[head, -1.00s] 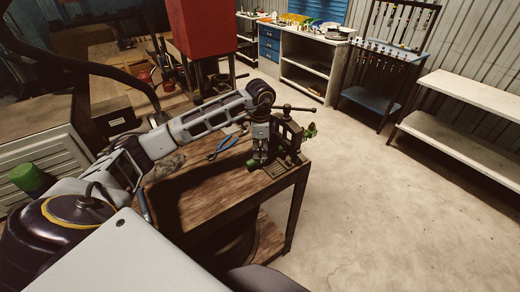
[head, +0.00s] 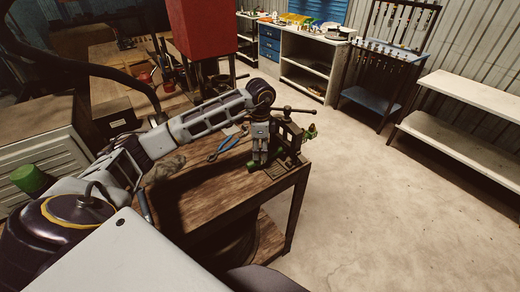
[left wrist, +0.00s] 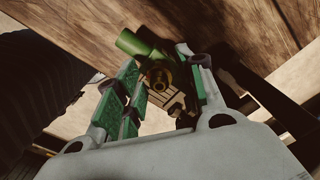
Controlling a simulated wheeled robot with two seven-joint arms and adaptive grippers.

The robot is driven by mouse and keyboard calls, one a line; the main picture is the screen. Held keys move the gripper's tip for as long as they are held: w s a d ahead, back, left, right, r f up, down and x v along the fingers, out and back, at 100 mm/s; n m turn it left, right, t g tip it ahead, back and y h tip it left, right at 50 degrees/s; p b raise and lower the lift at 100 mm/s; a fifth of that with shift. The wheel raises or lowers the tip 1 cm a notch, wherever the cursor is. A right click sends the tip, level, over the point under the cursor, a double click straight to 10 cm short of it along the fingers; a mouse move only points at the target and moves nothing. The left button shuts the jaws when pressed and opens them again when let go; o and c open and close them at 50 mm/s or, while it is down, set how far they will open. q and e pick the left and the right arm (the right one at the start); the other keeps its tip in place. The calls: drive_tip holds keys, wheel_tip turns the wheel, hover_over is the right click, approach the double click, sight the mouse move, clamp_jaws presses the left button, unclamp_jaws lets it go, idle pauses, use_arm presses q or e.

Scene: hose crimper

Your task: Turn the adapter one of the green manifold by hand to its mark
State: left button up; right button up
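My left gripper (head: 262,160) points down beside the dark vise (head: 291,138) at the table's corner. In the left wrist view its green-padded fingers (left wrist: 160,68) are spread, one on each side of a round brass adapter (left wrist: 160,76). A narrow gap seems to show between the adapter and the fingers. The green manifold (left wrist: 138,43) shows as a green cylinder just behind the adapter. In the head view the arm and vise hide most of the manifold. I cannot make out the mark. My right gripper is not in view.
Blue-handled pliers (head: 226,145) and a grey rag (head: 165,167) lie on the wooden table (head: 200,205) left of the vise. The vise's handle bar (head: 296,110) sticks out above. A white shelf (head: 480,98) stands at right, across open floor.

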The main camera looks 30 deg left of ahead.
use_arm(q)
drive_tip(key=shift+r+p, duration=1.15)
drive_tip(key=shift+r, duration=0.9)
